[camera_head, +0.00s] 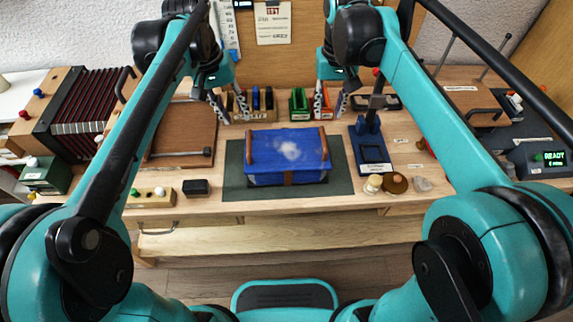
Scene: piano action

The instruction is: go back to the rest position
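My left gripper (229,106) hangs in the air at the upper middle, left of the blue box's centre line. Its two fingers point down and stand apart, with nothing seen between them. My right gripper (330,106) hangs at about the same height to the right, also with its fingers apart and empty. Both look clear of the blue box (288,170), which has brown handles at its sides and a pale patch on top. The box sits on a dark green mat (236,182) on the wooden bench. The grippers hide parts of the bench's back edge.
A blue stand (372,157) is right of the mat, with small round pots (394,183) in front. A brown board (180,135) lies left. Green and red bins (299,102) stand behind. A bellows unit (92,110) is far left; a "READY" display (548,157) is far right.

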